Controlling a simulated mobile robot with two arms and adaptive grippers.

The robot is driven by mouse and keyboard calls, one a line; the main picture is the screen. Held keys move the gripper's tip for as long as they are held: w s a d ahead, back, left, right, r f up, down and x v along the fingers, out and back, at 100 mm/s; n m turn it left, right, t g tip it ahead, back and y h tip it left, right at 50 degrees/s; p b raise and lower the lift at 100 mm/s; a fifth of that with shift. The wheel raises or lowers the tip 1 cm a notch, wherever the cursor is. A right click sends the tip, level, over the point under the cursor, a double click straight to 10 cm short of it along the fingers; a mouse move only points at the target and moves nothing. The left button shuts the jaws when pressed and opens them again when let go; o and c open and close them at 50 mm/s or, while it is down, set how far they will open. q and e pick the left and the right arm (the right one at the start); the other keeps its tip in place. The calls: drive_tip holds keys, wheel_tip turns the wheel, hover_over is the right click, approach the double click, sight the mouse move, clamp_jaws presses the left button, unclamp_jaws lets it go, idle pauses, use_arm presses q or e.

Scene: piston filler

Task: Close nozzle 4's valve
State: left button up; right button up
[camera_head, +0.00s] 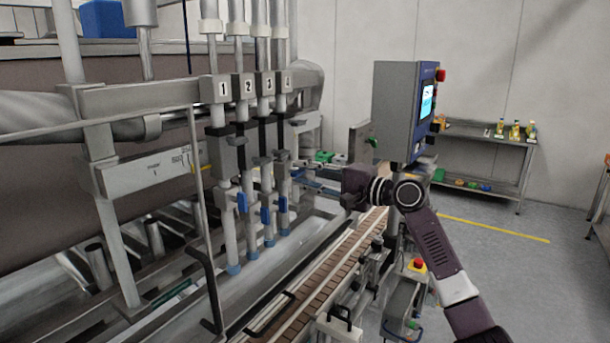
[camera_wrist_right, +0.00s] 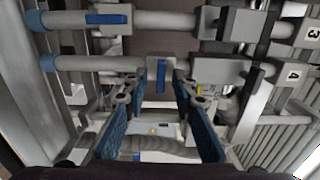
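Nozzle 4 (camera_head: 287,79) is the farthest in the row of numbered filling nozzles. My right gripper (camera_head: 347,190) is to the right of the nozzles, above the conveyor side. In the right wrist view, its blue-padded fingers (camera_wrist_right: 159,90) are apart and empty, with nozzle 4's handle ahead between their tips. I cannot tell any contact. My left gripper is not in view.
The brown conveyor (camera_head: 310,290) runs below the right arm. A control box with a screen (camera_head: 395,110) stands close behind the right wrist. A shelf (camera_head: 480,140) with small bottles is at the back right. Open floor lies to the right.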

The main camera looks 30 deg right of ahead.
drive_tip(key=shift+s, duration=0.1)
drive_tip(key=v, duration=1.2)
drive_tip(key=shift+f, duration=0.1)
